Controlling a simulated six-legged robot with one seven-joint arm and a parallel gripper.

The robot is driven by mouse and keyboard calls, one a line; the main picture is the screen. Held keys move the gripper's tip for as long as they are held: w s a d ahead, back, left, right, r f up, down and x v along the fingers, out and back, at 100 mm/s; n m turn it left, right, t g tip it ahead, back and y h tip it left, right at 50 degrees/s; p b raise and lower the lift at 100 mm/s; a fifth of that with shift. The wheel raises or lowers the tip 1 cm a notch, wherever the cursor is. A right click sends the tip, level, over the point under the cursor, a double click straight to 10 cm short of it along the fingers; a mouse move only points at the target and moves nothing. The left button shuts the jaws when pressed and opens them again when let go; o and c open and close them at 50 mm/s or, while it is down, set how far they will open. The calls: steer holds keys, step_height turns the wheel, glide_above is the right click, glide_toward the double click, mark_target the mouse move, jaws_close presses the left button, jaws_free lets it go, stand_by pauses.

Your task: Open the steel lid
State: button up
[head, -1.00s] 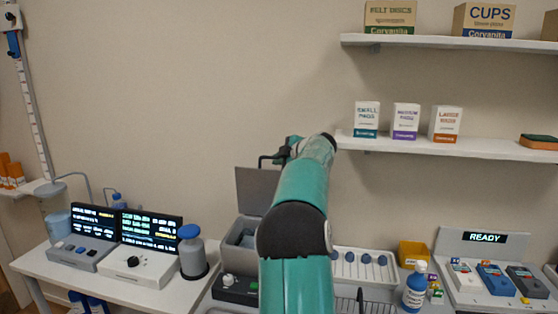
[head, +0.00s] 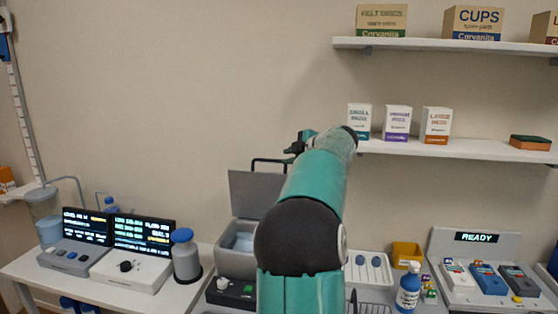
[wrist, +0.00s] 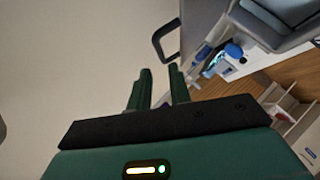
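The steel lid (head: 252,194) stands raised, nearly upright, at the back of a grey box (head: 232,262) in the head view. Its dark bar handle (head: 270,162) sticks up at the top edge. My gripper (head: 294,146) is above and to the right of the handle, apart from it in the head view. In the wrist view my gripper (wrist: 160,78) has its two green fingers apart with nothing between them. The handle (wrist: 160,42) shows just beyond the fingertips, and the lid (wrist: 200,18) beside it. My arm hides part of the lid and box.
Shelves with small cartons (head: 397,122) are on the wall to the right. Two lit displays (head: 143,232) and a grey bottle (head: 186,255) stand left of the box. A blue bottle (head: 409,288) and a yellow bin (head: 406,255) are to the right. The wall above the lid is clear.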

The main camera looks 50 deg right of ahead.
steer(key=shift+v, duration=2)
